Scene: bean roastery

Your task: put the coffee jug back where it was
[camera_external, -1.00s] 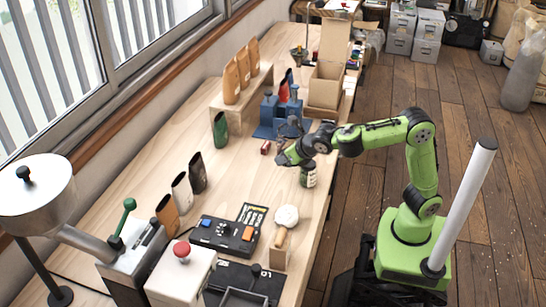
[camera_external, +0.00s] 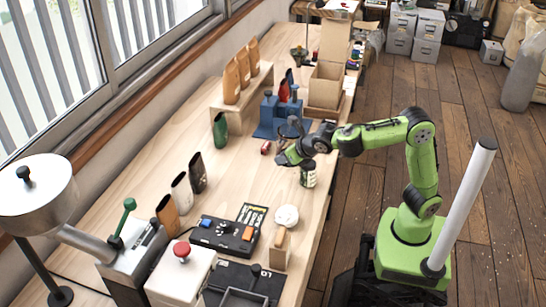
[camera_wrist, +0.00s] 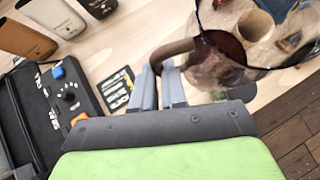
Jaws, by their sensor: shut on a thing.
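The coffee jug (camera_wrist: 228,50) is a clear glass vessel with a brown handle (camera_wrist: 174,50) and something dark brown inside or behind its glass. My gripper (camera_wrist: 165,75) is shut on the handle, with the jug to the right of the fingers in the wrist view. In the external view my gripper (camera_external: 284,154) is over the right part of the wooden bench (camera_external: 240,165). The jug there (camera_external: 291,128) is small and partly lost against the blue things behind it. I cannot tell its exact height above the bench.
A green and white can (camera_external: 308,175) stands below my wrist near the bench edge. A blue device (camera_external: 268,122) and an open cardboard box (camera_external: 325,90) stand beyond. A black control panel (camera_external: 225,234) is nearer. Several bags line the window side; bare wood lies between.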

